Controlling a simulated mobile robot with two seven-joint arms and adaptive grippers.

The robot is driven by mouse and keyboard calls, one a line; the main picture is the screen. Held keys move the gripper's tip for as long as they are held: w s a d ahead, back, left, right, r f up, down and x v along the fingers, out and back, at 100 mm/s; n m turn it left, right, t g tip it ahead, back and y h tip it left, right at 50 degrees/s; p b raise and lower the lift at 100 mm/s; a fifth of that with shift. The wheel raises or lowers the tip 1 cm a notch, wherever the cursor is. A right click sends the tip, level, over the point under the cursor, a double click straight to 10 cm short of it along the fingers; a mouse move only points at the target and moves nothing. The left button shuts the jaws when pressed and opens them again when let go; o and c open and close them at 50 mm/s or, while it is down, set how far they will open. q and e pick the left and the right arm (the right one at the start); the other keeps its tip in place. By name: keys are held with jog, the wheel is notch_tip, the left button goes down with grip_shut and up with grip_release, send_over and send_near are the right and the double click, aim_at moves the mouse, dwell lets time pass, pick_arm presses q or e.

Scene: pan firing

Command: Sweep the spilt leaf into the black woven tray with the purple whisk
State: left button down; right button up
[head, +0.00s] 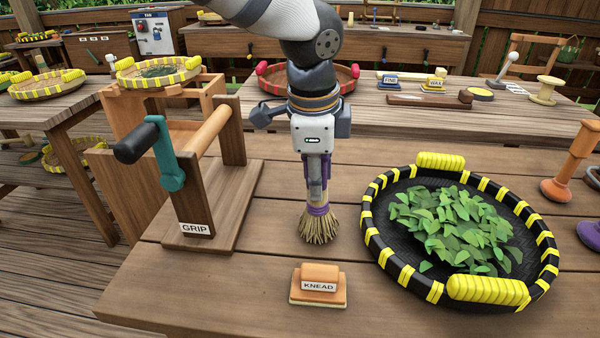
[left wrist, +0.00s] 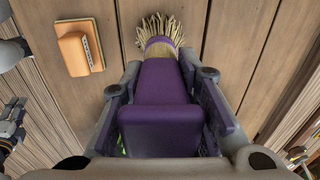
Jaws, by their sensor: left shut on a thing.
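The purple whisk (head: 318,224) has a purple band and straw bristles. It stands upright with its bristles down at the table top, left of the tray. My left gripper (head: 316,190) points down and is shut on its handle, whose purple grip fills the jaws in the left wrist view (left wrist: 160,95). The black woven tray (head: 375,225), with yellow bindings and two yellow handles, lies on the table to the right. A heap of green leaf (head: 455,225) lies in it. I see no loose leaf on the bare table in the head view. A green sliver beside the grip in the left wrist view is unclear.
An orange KNEAD block (head: 319,285) lies just in front of the whisk. A wooden stand labelled GRIP (head: 205,190), with a crank, stands to the left. An orange-handled tool (head: 575,160) stands at the right edge. The table between whisk and tray is clear.

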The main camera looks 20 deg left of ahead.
pick_arm(q)
jog(key=w+d+r, duration=0.1)
jog(key=d+r, duration=0.3)
jog(key=r, duration=0.3)
jog(key=w+d+r, duration=0.1)
jog(key=d+r, duration=0.2)
jog(key=r, duration=0.4)
jog(key=shift+w+d, duration=0.3)
jog(key=shift+d, duration=0.1)
dwell(0.6)
dwell(1.0)
jog(key=c, duration=2.1)
grip_release()
grip_shut()
